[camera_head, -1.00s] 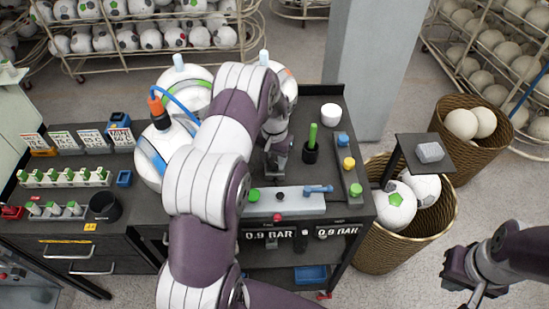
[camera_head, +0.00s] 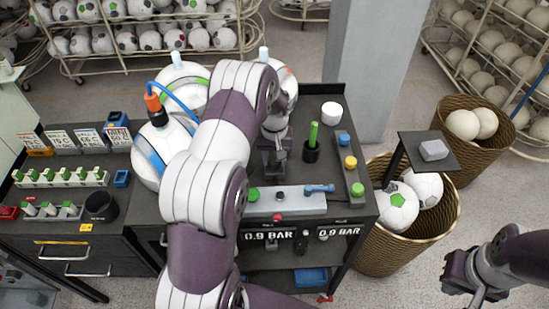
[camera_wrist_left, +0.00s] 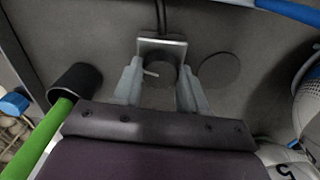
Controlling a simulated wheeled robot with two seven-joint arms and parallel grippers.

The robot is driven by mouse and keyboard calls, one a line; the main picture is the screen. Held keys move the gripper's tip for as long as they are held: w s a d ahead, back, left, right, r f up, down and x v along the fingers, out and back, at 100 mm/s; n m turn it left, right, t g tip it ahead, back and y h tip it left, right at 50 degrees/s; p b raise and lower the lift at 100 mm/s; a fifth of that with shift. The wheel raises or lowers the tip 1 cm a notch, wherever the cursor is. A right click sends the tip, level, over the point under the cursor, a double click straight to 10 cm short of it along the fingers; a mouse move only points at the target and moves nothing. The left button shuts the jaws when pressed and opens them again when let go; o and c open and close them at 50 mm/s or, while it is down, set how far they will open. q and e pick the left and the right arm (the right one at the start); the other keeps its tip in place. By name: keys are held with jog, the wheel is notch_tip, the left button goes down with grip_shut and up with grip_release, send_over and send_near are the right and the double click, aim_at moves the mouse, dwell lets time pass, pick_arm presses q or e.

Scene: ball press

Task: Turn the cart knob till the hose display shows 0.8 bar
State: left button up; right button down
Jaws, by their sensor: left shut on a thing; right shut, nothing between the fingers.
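The cart (camera_head: 357,283) has a dark top with two displays on its front edge. The left display (camera_head: 268,235) and the right display (camera_head: 340,231) both read 0.9 BAR; I cannot tell which belongs to the hose. In the left wrist view, a dark round knob (camera_wrist_left: 160,72) with a pale pointer line sits in front of a small metal bracket. My left gripper (camera_wrist_left: 158,88) is shut on it, one finger on each side. In the head view my left gripper (camera_head: 275,165) is at the cart top, and the knob is hidden there. My right gripper (camera_head: 466,282) is shut, empty, far right.
A green stick in a black cup (camera_head: 311,153) stands beside my left gripper. Balls with a blue hose (camera_head: 178,103) stand at the cart's left back. A grey rail with buttons (camera_head: 290,203) lies in front. A basket of balls (camera_head: 400,250) stands right of the cart.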

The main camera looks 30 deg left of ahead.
pick_arm(q)
jog(key=shift+n, duration=0.3)
jog(key=o, duration=1.1)
jog(key=shift+c, duration=0.2)
jog(key=shift+s+r, duration=0.1)
jog(key=shift+s, duration=0.05)
